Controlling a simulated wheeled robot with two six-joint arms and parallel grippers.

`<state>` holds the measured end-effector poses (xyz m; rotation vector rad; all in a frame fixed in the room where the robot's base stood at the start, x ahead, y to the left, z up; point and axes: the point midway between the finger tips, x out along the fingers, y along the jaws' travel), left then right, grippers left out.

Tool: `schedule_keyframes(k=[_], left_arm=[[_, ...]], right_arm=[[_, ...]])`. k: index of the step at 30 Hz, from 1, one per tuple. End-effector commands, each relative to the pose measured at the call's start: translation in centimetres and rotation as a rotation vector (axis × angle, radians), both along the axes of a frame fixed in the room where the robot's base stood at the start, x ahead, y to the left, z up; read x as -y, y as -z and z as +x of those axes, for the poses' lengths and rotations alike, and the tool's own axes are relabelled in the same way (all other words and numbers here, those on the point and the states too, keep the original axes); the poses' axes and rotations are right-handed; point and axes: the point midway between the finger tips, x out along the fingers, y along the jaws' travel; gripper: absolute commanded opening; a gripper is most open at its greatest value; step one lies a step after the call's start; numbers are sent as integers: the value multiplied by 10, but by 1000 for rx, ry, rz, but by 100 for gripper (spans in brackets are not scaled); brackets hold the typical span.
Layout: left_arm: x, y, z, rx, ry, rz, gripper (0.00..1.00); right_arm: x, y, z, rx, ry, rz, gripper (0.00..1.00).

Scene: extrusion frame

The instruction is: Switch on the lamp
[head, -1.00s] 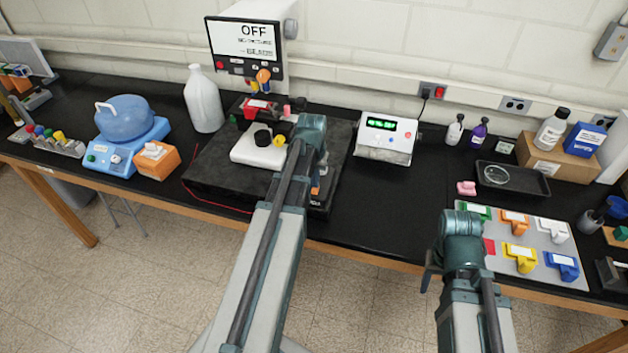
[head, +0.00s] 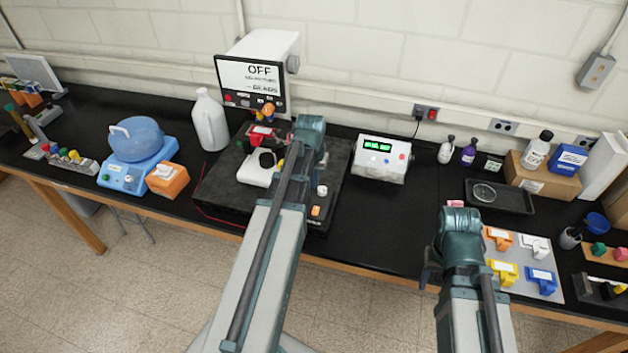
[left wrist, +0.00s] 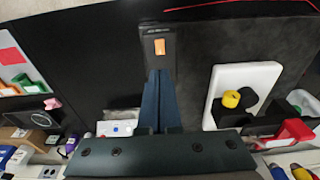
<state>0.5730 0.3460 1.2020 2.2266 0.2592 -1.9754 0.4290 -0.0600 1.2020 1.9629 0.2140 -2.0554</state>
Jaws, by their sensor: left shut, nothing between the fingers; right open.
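The microscope's dark base (head: 228,190) stands on the bench. An orange rocker switch (head: 316,210), perhaps the lamp switch, sits at its front right corner. It also shows in the left wrist view (left wrist: 159,46), just beyond my left gripper's (left wrist: 159,73) fingertips, with a visible gap in the picture. That gripper is shut and empty; in the head view its fingers are mostly hidden by my arm. A pale knob (head: 322,190) is behind the switch. The screen (head: 250,80) reads OFF. My right gripper (head: 428,274) is partly visible by the bench's front edge, open.
A white stage block (left wrist: 238,92) with yellow and black knobs stands beside the left fingers. A white box with green display (head: 382,158) is right of the base. A tray of coloured clips (head: 520,270) lies near my right arm. Bare bench lies between.

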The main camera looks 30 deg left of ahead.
Motion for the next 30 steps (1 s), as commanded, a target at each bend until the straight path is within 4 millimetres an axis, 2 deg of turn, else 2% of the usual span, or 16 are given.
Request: schedule_keyframes(k=[8, 14, 22, 30], left_arm=[[0, 1, 0, 0, 0, 0, 0], [-5, -1, 17, 3, 0, 1, 0], [-4, 0, 15, 3, 0, 1, 0], [-4, 13, 17, 3, 0, 1, 0]], right_arm=[[0, 1, 0, 0, 1, 0, 50], [0, -1, 0, 0, 2, 0, 50], [0, 0, 0, 0, 1, 0, 50], [0, 13, 0, 0, -4, -1, 50]])
